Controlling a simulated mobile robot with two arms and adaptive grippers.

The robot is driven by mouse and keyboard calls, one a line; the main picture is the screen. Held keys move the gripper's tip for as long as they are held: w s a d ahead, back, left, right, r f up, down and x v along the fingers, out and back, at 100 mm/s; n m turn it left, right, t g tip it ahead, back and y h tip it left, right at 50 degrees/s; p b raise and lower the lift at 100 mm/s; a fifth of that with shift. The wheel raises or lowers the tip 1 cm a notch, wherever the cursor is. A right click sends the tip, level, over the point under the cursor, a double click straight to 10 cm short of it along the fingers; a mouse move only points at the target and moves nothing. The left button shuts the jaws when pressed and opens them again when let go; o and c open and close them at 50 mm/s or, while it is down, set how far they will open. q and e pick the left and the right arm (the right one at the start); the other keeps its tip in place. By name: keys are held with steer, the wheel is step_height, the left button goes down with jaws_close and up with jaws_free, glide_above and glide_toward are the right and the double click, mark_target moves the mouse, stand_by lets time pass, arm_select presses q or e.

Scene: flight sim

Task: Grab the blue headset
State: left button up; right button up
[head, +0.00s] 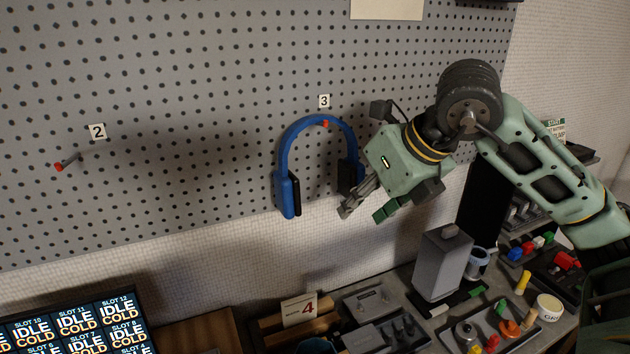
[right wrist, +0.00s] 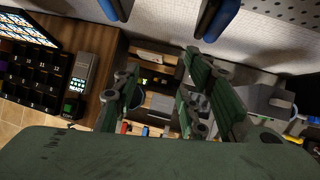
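The blue headset (head: 288,155) hangs on a red-tipped peg under label 3 on the grey pegboard, its band arched up and its two dark-padded cups pointing down. My right gripper (head: 364,210) is at the headset's lower right, close to the right cup and partly overlapping it. I cannot tell whether they touch. In the right wrist view, the fingers of my right gripper (right wrist: 165,95) are spread apart with nothing between them. The lower ends of the headset (right wrist: 214,20) show at the top of that view, beyond the fingertips. My left gripper is not in view.
The pegboard (head: 190,60) fills the back, with an empty red-tipped peg (head: 62,165) under label 2. The space left of the headset is clear.

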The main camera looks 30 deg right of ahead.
mark_target(355, 161)
steer(key=w+d+p, duration=0.1)
steer(key=w, duration=0.1)
steer(key=w+d+r+m+h+p, duration=0.1)
steer(key=w+d, duration=0.1)
steer(key=w+d+h+p, duration=0.1)
steer(key=w+d, duration=0.1)
steer(key=shift+w+d+r, duration=0.2)
steer(key=shift+d, duration=0.05)
steer(key=w+p, duration=0.3)
steer(key=w, duration=0.2)
steer(key=shift+d+f, duration=0.1)
steer(key=shift+w+f+p, duration=0.3)
steer(key=shift+f, duration=0.2)
steer(key=shift+s, duration=0.15)
steer(key=shift+c, duration=0.8)
jaws_close()
steer(key=shift+r, duration=0.1)
